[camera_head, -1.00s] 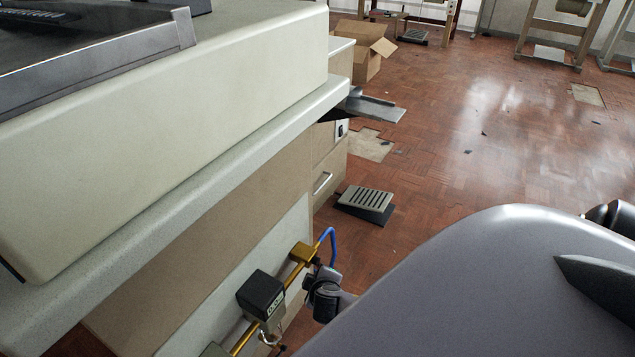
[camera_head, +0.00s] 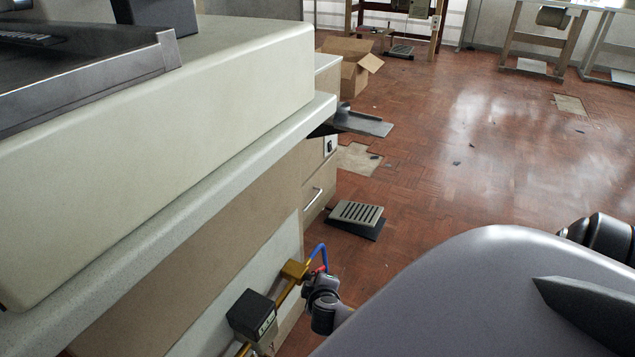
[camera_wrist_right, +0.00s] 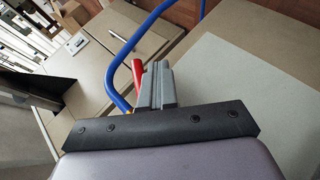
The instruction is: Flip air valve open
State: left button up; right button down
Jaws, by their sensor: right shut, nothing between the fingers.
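The air valve sits at the end of a brass pipe (camera_head: 295,270) low on the side of the machine bench. A blue hose (camera_head: 318,252) rises from it. Its red lever (camera_wrist_right: 137,72) shows in the right wrist view, just left of my grey fingers (camera_wrist_right: 157,84); whether they touch it I cannot tell. In the head view only a small red bit of the lever shows by my right gripper (camera_head: 320,283). That gripper is shut and empty. The valve body is mostly hidden behind the gripper. My left gripper is not in view.
A dark labelled box (camera_head: 252,315) sits on the pipe left of the valve. The bench top (camera_head: 180,205) overhangs above. A foot pedal (camera_head: 356,215) stands on the floor beyond, with a cardboard box (camera_head: 355,75) farther back. The wooden floor on the right is largely open.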

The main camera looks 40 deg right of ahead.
pick_arm(q)
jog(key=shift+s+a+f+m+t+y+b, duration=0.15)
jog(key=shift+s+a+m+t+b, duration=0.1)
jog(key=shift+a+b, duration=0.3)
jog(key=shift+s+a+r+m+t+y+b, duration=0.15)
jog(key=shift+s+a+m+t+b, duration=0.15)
jog(key=shift+b, duration=0.35)
pick_arm(e)
jog(key=h, duration=0.1)
jog(key=d+r+n+t+h, duration=0.1)
jog(key=shift+w+d+r+h, duration=0.1)
jog(key=shift+w+h, duration=0.1)
jog(key=shift+h, duration=0.1)
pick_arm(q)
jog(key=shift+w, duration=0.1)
pick_arm(e)
jog(key=shift+r, duration=0.1)
pick_arm(q)
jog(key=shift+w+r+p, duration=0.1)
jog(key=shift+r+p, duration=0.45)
jog(key=shift+p, duration=0.15)
pick_arm(e)
jog(key=shift+r, duration=0.7)
jog(key=shift+w, duration=0.1)
